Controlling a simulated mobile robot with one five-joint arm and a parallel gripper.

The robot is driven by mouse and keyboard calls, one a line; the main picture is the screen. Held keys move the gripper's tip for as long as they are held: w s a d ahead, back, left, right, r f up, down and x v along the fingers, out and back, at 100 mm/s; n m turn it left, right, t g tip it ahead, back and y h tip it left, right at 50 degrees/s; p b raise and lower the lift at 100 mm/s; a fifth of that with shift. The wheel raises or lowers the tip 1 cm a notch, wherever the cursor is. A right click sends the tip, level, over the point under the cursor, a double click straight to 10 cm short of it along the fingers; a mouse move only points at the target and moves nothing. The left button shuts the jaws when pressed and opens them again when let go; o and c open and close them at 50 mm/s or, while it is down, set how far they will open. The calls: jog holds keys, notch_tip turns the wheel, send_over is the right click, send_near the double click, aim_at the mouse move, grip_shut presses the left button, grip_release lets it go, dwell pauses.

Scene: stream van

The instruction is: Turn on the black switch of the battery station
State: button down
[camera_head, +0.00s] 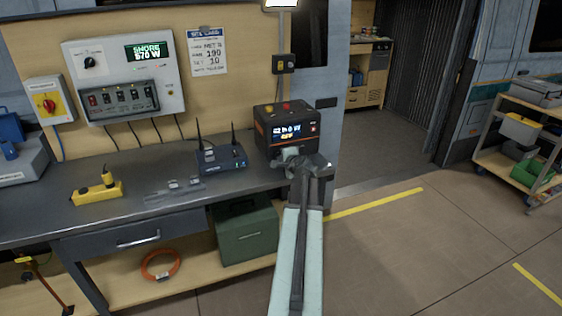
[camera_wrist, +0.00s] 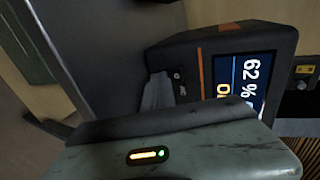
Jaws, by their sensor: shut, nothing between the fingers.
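The battery station (camera_head: 270,127) is a dark box with orange trim and a lit screen, at the right end of the workbench. In the wrist view the battery station (camera_wrist: 215,45) appears turned on its side, and its screen shows 62 % and a partly hidden orange word. A small black switch (camera_wrist: 179,82) is on its front face, partly covered by my gripper. My gripper (camera_wrist: 157,93) is shut and empty, its tip close to the front face beside the switch. Contact cannot be told. My gripper also shows in front of the station in the head view (camera_head: 292,152).
A router with antennas (camera_head: 222,158) stands left of the station. A yellow power strip (camera_head: 98,192) lies farther left on the workbench (camera_head: 50,228). A wall panel with several switches (camera_head: 123,100) hangs behind. Floor to the right is clear up to a cart (camera_head: 500,160).

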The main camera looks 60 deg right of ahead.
jog(key=shift+r+p, duration=0.2)
jog(key=shift+p, duration=0.15)
jog(key=shift+w+d+r+p, duration=0.15)
jog(key=shift+r+p, duration=0.25)
jog(key=shift+p, duration=0.05)
jog(key=shift+r, duration=0.35)
jog(key=shift+f, duration=0.1)
